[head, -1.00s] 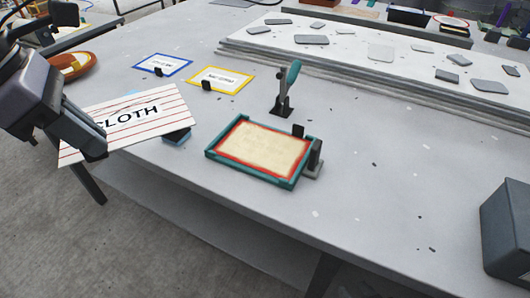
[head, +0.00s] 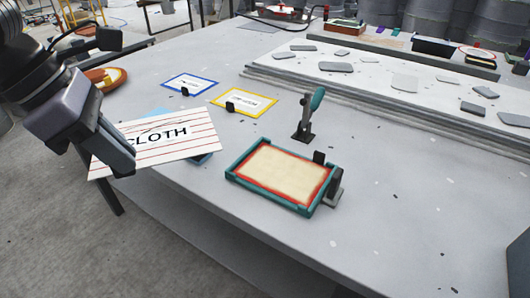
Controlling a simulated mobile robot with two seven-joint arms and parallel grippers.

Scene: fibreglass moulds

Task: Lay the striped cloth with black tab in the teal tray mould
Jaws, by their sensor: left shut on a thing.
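My left gripper (head: 122,158) is shut on the striped cloth (head: 165,148), a white sheet with red stripes and the word CLOTH, at its left end. The cloth is held out flat, slightly tilted, over the table's left edge. Its black tab does not show; the gripper may hide it. The teal tray mould (head: 233,178) lies on the table to the right of the cloth, apart from it. It has a teal rim, a red inner border and a bare cream bed.
A clamp with a teal handle (head: 317,100) stands behind the tray. A black and grey block (head: 334,188) stands at the tray's right side. Blue-framed (head: 190,84) and yellow-framed (head: 244,101) cards lie behind. A dark grey block (head: 519,255) shows at the right edge.

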